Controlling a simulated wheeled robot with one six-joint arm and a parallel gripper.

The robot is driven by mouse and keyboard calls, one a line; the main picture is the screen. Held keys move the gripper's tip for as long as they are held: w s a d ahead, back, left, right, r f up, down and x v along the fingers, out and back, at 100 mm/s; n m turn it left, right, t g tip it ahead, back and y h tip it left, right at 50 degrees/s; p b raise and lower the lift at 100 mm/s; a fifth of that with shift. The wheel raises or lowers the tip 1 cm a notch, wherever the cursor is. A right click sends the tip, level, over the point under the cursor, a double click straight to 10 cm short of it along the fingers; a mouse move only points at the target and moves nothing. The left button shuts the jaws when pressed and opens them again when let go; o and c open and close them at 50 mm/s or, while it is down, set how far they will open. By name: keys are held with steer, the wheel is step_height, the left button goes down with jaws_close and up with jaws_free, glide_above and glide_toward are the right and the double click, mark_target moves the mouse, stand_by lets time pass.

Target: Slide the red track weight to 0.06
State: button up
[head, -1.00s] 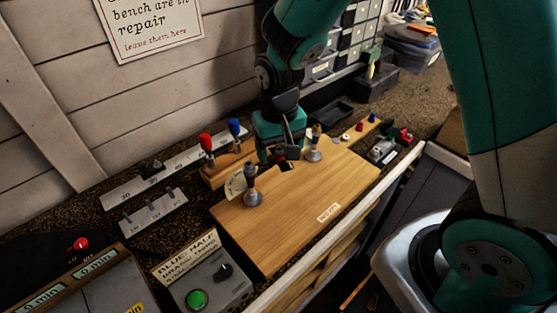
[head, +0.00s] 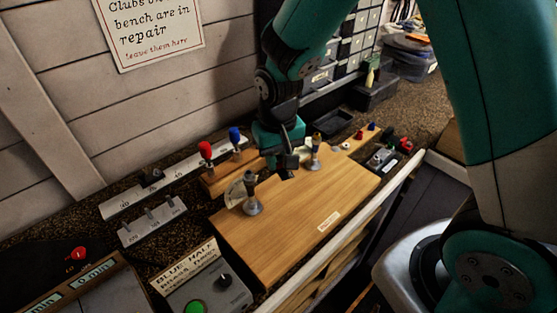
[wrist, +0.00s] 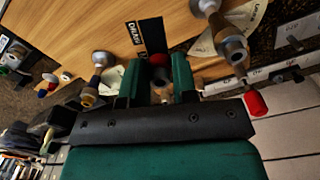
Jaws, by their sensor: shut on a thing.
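My gripper (wrist: 160,78) is low over the wooden board (head: 305,215), near the back, between two metal posts. In the wrist view its green fingers are closed around a small dark piece with a dull red top (wrist: 160,60), which looks like the red track weight. A dark strip (wrist: 153,34), which may be its track, runs away from it on the board, with a "DRIVER" label (wrist: 133,32) beside it. Any scale marks there are too small to read. In the head view the fingers (head: 287,165) hide the weight.
Posts stand left (head: 252,195) and right (head: 315,150) of my gripper. Red (head: 205,151) and blue (head: 235,135) handles rise behind the board. A grey scale rail (head: 150,187) and a control box (head: 205,285) lie left.

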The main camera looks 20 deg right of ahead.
steer(key=shift+w, duration=1.35)
steer(key=o, duration=0.8)
step_height(320, 180, up, 17)
steer(key=b, duration=0.3)
steer(key=s+a+f+n+y+b, duration=0.1)
steer(key=s+f+n, duration=0.1)
steer(key=s, duration=0.5)
steer(key=s+a+f+n+y+b, duration=0.1)
steer(key=s+a+n, duration=0.1)
steer(key=s, duration=0.5)
steer(key=s+a+f+n+y+b, duration=0.1)
steer(key=s+f+n+y, duration=0.1)
steer(key=s, duration=0.5)
steer(key=shift+s+a+f+n, duration=0.3)
steer(key=shift+a+f+n, duration=0.1)
steer(key=shift+n, duration=0.4)
